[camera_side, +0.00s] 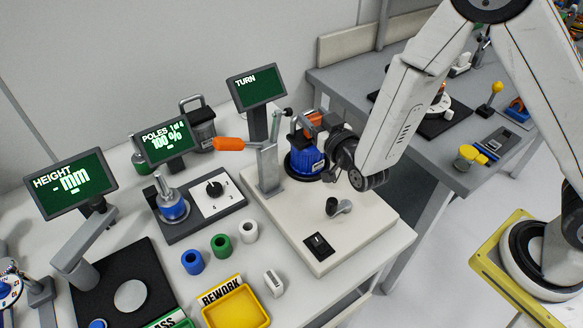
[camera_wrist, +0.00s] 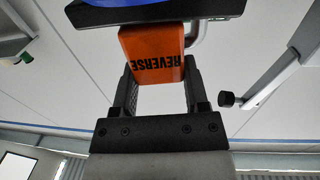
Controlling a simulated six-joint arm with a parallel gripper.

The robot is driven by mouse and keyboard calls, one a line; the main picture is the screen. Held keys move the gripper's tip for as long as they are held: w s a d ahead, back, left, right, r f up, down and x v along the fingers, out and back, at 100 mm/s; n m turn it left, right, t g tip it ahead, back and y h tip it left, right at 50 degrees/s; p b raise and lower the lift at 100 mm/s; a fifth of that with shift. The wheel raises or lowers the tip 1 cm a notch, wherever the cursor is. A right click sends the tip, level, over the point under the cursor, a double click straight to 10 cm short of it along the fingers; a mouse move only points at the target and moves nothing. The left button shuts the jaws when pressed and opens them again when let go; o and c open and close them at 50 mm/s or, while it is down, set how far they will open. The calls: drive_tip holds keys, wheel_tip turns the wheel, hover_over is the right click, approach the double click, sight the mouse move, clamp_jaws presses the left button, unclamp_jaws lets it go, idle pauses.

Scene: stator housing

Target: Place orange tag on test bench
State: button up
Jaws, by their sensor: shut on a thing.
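The orange tag (camera_wrist: 152,55), marked REVERSE, sits between the two fingers of my gripper (camera_wrist: 162,85) in the wrist view. My gripper is shut on it. In the side view the tag (camera_side: 314,118) shows partly behind my gripper (camera_side: 326,132), at the top of the blue housing (camera_side: 305,163). The blue housing stands on the pale test bench (camera_side: 300,220) beside a grey upright post. In the wrist view a dark plate and a blue edge lie just past the tag. I cannot tell whether the tag touches the housing.
The TURN screen (camera_side: 257,88) stands behind the bench. An orange-handled lever (camera_side: 229,144) reaches left from the post. A black switch (camera_side: 318,245) and a small knob (camera_side: 338,207) sit on the bench's front. A yellow REWORK tray (camera_side: 236,305) and coloured rings lie to the left.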

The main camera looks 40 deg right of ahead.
drive_tip(key=shift+f, duration=0.2)
drive_tip(key=o, duration=1.2)
drive_tip(key=shift+o, duration=0.2)
drive_tip(key=s, duration=0.7)
drive_tip(key=shift+s+a+r, duration=0.2)
drive_tip(key=shift+s+a, duration=0.15)
drive_tip(key=shift+s, duration=0.05)
drive_tip(key=shift+w, duration=0.1)
